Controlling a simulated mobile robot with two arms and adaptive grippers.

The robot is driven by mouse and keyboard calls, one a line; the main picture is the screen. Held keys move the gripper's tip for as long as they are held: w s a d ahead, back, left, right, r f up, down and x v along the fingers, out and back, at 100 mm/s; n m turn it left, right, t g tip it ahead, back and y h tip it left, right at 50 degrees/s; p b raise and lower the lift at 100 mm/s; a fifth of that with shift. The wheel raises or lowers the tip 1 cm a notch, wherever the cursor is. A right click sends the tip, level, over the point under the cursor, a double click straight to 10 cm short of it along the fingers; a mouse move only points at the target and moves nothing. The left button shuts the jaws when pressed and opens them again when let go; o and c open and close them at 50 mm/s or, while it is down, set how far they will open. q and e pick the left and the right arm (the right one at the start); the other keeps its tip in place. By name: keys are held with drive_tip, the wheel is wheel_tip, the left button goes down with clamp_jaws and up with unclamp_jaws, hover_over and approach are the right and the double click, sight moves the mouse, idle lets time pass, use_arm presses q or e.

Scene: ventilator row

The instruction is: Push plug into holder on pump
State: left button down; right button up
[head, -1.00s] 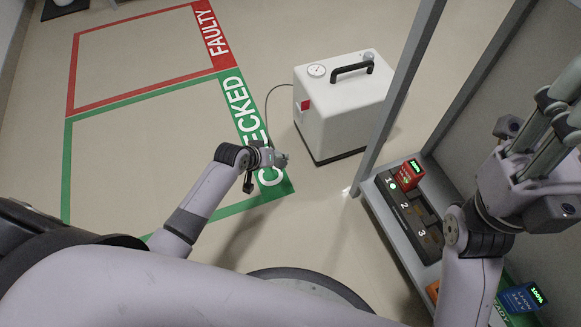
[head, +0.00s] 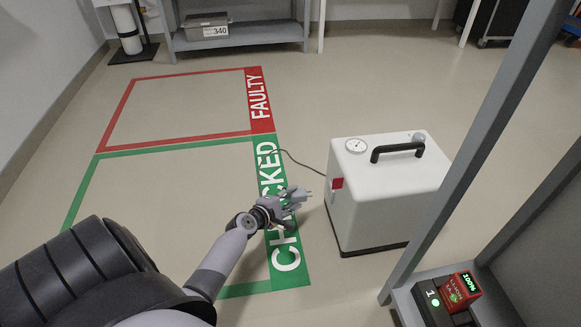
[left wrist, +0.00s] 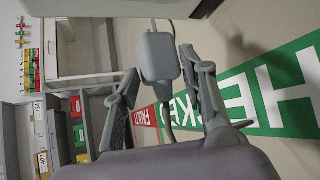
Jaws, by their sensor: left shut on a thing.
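The white pump (head: 385,195) stands on the floor right of centre, with a black handle and a round gauge on top. A red patch (head: 337,184) marks its left side; a small pale fitting (head: 331,199) just below it may be the holder. My left gripper (head: 298,196) is left of that side, a short gap away. In the left wrist view a grey plug (left wrist: 158,57) sits between my left gripper's fingers (left wrist: 160,90), which are shut on it. A thin dark cord (head: 302,164) curves from the pump toward the gripper. My right gripper is out of view.
A grey rack post (head: 470,130) rises right of the pump. A red battery (head: 460,288) sits in a charger (head: 430,300) on the rack's shelf. The green CHECKED outline (head: 190,145) and red FAULTY outline (head: 190,75) are empty floor. A shelf (head: 240,38) stands at the back.

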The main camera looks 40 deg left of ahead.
use_arm(q)
drive_tip(key=shift+w+d+p, duration=0.35)
drive_tip(key=shift+w+d, duration=1.2)
drive_tip(key=shift+w, duration=0.2)
drive_tip(key=shift+w+d, duration=0.95)
drive_tip(key=shift+w, duration=0.1)
drive_tip(key=shift+w+d+r, duration=0.1)
drive_tip(key=shift+r, duration=0.05)
idle(0.6)
drive_tip(key=c, duration=0.9)
unclamp_jaws()
approach(304, 197)
drive_tip(key=w+d, duration=0.1)
drive_tip(key=d, duration=0.1)
drive_tip(key=shift+d+r, duration=0.1)
drive_tip(key=shift+r, duration=0.2)
